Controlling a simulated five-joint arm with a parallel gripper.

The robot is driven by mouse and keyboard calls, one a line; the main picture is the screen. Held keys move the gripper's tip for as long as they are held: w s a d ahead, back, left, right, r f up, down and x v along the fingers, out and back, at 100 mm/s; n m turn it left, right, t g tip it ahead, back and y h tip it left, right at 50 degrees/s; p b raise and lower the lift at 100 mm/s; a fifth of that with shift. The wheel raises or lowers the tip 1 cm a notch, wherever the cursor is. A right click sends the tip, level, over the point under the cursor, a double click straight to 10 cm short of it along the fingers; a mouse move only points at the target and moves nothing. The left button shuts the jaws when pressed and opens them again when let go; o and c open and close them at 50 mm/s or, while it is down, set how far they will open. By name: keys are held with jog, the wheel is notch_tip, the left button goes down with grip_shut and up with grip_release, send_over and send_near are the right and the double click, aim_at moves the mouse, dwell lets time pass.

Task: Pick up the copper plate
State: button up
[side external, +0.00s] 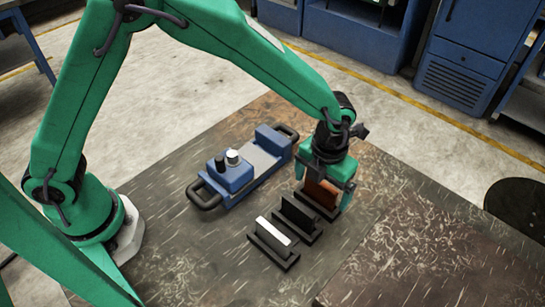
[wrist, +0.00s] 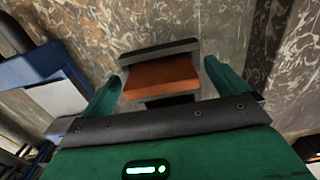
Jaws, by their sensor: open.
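The copper plate (side external: 321,193) stands upright in a black slotted holder (side external: 327,213), the farthest of three holders in a row. In the wrist view the copper plate (wrist: 161,77) shows orange-brown between my two fingers. My gripper (side external: 328,190) is over this plate with its green fingers pointing down, one on each side. It also shows in the wrist view (wrist: 160,75), open, with gaps visible between the plate's ends and the fingers. The plate's lower part is hidden by the holder.
A black plate (side external: 296,213) and a white-topped plate (side external: 272,231) stand in the nearer holders. A blue device with handles (side external: 240,170) lies to the left; its blue body (wrist: 45,80) shows at left in the wrist view. The worktop (side external: 400,240) at right is clear.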

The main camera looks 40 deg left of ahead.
aim_at(323, 182)
dwell(0.3)
jog(key=shift+r, duration=0.1)
jog(key=c, duration=1.7)
jog(key=shift+w+r, duration=0.1)
jog(key=shift+c, duration=0.2)
jog(key=shift+r, duration=0.85)
notch_tip(323, 182, up, 2)
jog(key=shift+r, duration=0.2)
jog(key=s+d+r, duration=0.4)
jog(key=s+r, duration=0.2)
jog(key=s, duration=0.4)
jog(key=shift+s+d+r, duration=0.35)
jog(key=shift+s+d, duration=0.05)
